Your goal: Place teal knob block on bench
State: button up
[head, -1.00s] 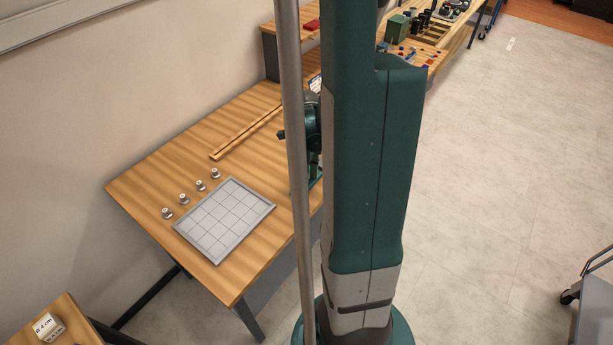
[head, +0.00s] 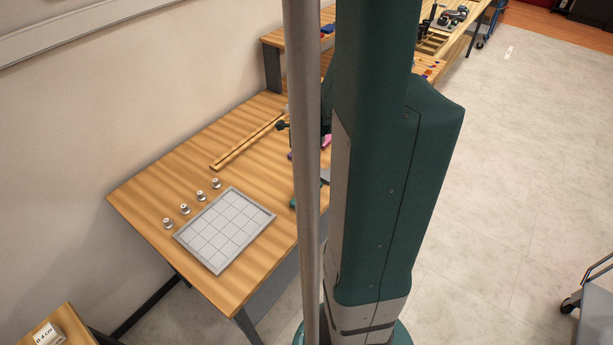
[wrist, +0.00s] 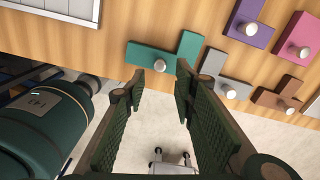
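The teal knob block (wrist: 165,57) is an L-shaped flat piece with a small pale knob. In the wrist view it lies on the wooden bench (wrist: 150,20) at its front edge. In the head view a small teal part of it (head: 293,203) shows beside the grey pole. My gripper (wrist: 159,78) is open, its two fingers spread below the teal block in the wrist view. Nothing is between the fingers, and the block's knob appears just past the fingertips. I cannot tell the exact height gap. In the head view my gripper is hidden behind my arm.
A grey knob block (wrist: 225,77), purple block (wrist: 250,25), pink block (wrist: 298,38) and brown block (wrist: 280,95) lie to the right. A gridded tray (head: 225,230) and several metal weights (head: 185,209) sit left. A wooden rail (head: 247,143) lies behind.

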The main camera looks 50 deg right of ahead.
jog(key=shift+r, duration=2)
jog(key=w+a+r+n+t, duration=0.1)
jog(key=w+a+r+n, duration=0.15)
jog(key=a+n, duration=0.3)
jog(key=w+a+r+n+t+h, duration=0.1)
jog(key=a+r+n, duration=0.35)
jog(key=a, duration=0.25)
jog(key=w+a+r+n+t, duration=0.1)
jog(key=w+a+r+n, duration=0.15)
jog(key=a+n, duration=0.35)
jog(key=s+a+r+n+t, duration=0.1)
jog(key=a+r+n+t, duration=0.1)
jog(key=a+n, duration=0.6)
jog(key=s+a+r+n+t+y, duration=0.1)
jog(key=a+r+n, duration=0.3)
jog(key=a+n, duration=0.5)
jog(key=shift+s+a+r+t, duration=0.35)
jog(key=shift+s+a+t, duration=0.3)
jog(key=shift+a, duration=0.25)
